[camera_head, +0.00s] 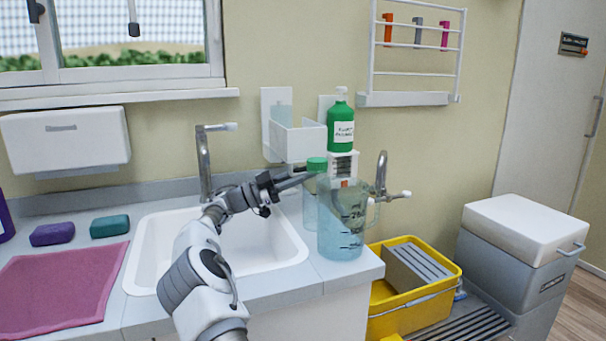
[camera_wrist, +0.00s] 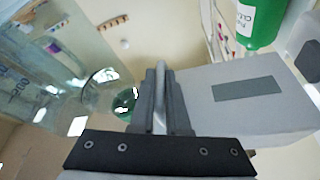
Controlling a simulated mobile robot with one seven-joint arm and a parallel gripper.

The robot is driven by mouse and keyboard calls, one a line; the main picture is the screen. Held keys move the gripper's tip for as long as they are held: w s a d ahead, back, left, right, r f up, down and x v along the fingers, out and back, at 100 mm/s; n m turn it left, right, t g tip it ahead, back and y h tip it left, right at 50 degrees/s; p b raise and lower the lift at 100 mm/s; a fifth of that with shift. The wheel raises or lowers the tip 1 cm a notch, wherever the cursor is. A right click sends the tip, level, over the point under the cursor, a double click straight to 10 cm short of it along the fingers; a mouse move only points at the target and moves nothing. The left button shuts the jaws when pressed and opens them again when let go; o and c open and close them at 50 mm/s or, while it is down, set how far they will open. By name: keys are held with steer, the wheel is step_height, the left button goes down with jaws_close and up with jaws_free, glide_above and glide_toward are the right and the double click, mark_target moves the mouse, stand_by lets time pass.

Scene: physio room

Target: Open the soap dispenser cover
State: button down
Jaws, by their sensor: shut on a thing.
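The white soap dispenser (camera_head: 268,115) is on the wall behind the sink. Its box-like cover (camera_head: 306,145) is tilted out from the back plate, and a translucent container shows behind it. My gripper (camera_head: 305,175) is just below and in front of the cover. In the wrist view, my gripper (camera_wrist: 160,100) is shut on a thin pale edge, which appears to be part of the cover. The cover's white face with a grey strip (camera_wrist: 248,90) lies close to the right of the fingers. The exact contact is partly hidden by the fingers.
A clear blue jug (camera_head: 341,225) and a green-capped bottle (camera_head: 316,165) stand close to my gripper. A green bottle (camera_head: 341,112) is on the wall mount to the right. The sink (camera_head: 150,250) lies under my arm, with a faucet (camera_head: 204,165) behind it.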

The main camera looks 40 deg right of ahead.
steer(key=shift+d, duration=0.1)
steer(key=c, duration=0.9)
jaws_free()
steer(key=p+v, duration=0.2)
steer(key=v, duration=0.5)
steer(key=shift+a+f, duration=0.15)
steer(key=shift+a, duration=0.05)
steer(key=shift+d, duration=0.1)
